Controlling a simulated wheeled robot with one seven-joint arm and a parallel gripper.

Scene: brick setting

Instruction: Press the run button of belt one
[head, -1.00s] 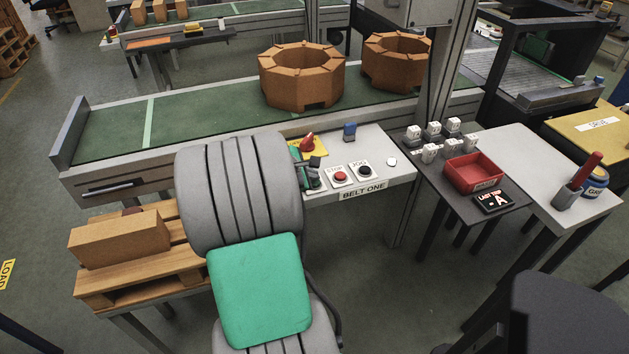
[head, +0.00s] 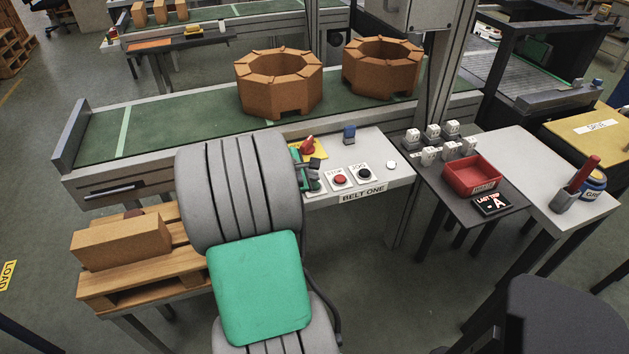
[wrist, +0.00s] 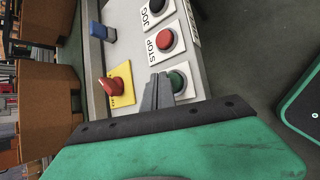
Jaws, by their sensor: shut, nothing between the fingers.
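The belt one panel (head: 398,176) carries a green button (wrist: 178,80), a red STOP button (head: 339,180) and a black JOG button (head: 364,173). The green button sits at the end of the row in the wrist view; its label is hidden. My gripper (wrist: 157,78) is shut and empty, its tips beside the green button, overlapping its plate's edge. I cannot tell whether they touch it. In the head view my arm hides most of the gripper and the green button. Two brown brick rings (head: 265,90) (head: 366,75) stand on the green belt (head: 180,122).
A red rotary switch (wrist: 107,86) on a yellow plate and a blue part (wrist: 97,30) stand near my fingers. A red tray (head: 471,178) and several white blocks sit on the dark side table to the right. A brick (head: 120,243) lies on a pallet below the belt.

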